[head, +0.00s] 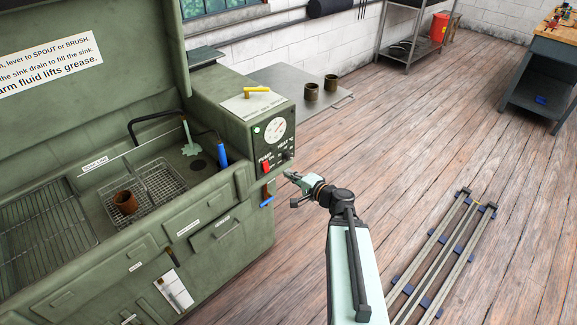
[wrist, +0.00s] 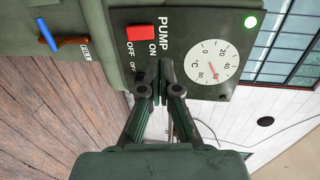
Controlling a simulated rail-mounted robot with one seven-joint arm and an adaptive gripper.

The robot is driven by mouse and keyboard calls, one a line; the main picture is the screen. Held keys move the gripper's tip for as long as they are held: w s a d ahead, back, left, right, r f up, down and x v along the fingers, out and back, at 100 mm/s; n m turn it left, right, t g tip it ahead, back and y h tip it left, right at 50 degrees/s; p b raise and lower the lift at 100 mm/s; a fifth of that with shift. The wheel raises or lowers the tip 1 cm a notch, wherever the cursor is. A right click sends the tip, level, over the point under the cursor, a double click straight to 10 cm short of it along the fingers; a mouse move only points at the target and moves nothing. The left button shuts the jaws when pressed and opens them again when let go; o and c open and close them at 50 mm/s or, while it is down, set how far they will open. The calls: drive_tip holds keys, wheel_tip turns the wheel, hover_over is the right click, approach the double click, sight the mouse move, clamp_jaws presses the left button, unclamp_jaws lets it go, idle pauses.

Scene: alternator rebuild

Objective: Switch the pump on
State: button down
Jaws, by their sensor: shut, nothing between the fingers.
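The red pump switch (head: 265,168) is on the dark control panel at the right end of the green parts washer. It also shows in the wrist view (wrist: 139,33), with OFF and ON printed beside it and PUMP along one side. I cannot tell which way the switch is tipped. My gripper (head: 287,174) is shut and empty, just right of the panel's lower edge. In the wrist view its fingertips (wrist: 159,68) are close together beside the switch, apart from it in the picture. They cover part of the panel, including the rest of the heat label area.
A brown cup (head: 125,202) stands in the sink basket.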

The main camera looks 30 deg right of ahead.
drive_tip(key=shift+p+v, duration=1.1)
drive_tip(key=shift+v, duration=0.25)
drive_tip(key=shift+r, duration=0.1)
drive_tip(key=s+a+f+n+g, duration=0.2)
drive_tip(key=s+a+f+g, duration=0.25)
drive_tip(key=f, duration=0.25)
drive_tip(key=s+a+f+n+g+y, duration=0.1)
drive_tip(key=s+a+f+n+g, duration=0.1)
drive_tip(key=s+a+f+g, duration=0.35)
drive_tip(key=s+a+f+n+g, duration=0.3)
drive_tip(key=s+f, duration=0.3)
drive_tip(key=f, duration=0.4)
drive_tip(key=s+a+f+n+g+h, duration=0.2)
drive_tip(key=s+f, duration=0.4)
drive_tip(key=s, duration=0.5)
drive_tip(key=s+a+f+n+g+h, duration=0.3)
drive_tip(key=s+f+n+g+h, duration=0.1)
drive_tip(key=s, duration=0.8)
drive_tip(key=f+n+g, duration=0.1)
drive_tip(key=f+g, duration=0.1)
drive_tip(key=g, duration=0.1)
drive_tip(key=shift+s, duration=0.3)
